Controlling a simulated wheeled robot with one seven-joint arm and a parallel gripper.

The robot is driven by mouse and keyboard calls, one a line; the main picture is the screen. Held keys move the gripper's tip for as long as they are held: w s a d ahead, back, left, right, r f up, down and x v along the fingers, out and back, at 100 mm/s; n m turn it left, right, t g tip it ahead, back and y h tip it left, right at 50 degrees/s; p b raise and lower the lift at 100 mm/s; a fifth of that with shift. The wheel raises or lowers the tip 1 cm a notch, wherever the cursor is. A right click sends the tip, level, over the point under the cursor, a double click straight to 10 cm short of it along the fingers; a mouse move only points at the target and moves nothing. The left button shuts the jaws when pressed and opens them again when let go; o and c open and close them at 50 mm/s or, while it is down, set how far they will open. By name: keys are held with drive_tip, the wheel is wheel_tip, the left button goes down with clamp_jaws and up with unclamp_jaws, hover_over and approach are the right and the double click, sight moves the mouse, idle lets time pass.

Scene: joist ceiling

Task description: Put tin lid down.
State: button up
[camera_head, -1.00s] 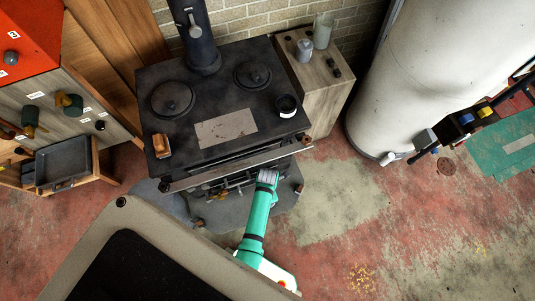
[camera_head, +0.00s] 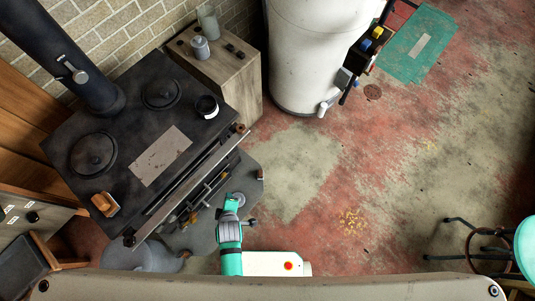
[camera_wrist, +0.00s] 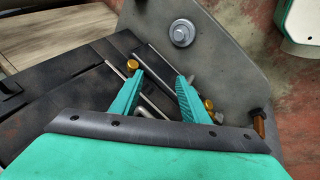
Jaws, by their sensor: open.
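My gripper (camera_head: 233,204) is low in front of the black stove, over the grey floor plate. In the wrist view its two green fingers (camera_wrist: 160,80) are apart with nothing held between them. A small round grey metal disc with a raised centre (camera_wrist: 182,33) lies flat on the grey plate (camera_wrist: 226,70), beyond the fingertips and apart from them. It looks like the tin lid, but I cannot be sure.
The stove (camera_head: 125,120) carries two round hotplate covers, a black cup (camera_head: 206,107) and a brown block (camera_head: 105,204). Its front rail (camera_head: 185,188) is close to my gripper. A white tank (camera_head: 310,50) stands behind. A stool (camera_head: 524,245) is at right. The middle floor is clear.

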drive_tip(key=s+d+r+m+t, duration=0.2)
drive_tip(key=d+r+m, duration=0.3)
drive_tip(key=r, duration=0.6)
drive_tip(key=s+d+r+m+t+h, duration=0.1)
drive_tip(key=s+d+r+m+t, duration=0.2)
drive_tip(key=r, duration=0.8)
drive_tip(key=s+d+r+m+t+h, duration=0.1)
drive_tip(key=s+d+r+m+t, duration=0.2)
drive_tip(key=d+r+m, duration=0.4)
wheel_tip(320, 180, up, 4)
drive_tip(key=shift+s+d+r+m+t, duration=0.15)
drive_tip(key=shift+d+m+t, duration=0.25)
drive_tip(key=shift+d+t, duration=0.3)
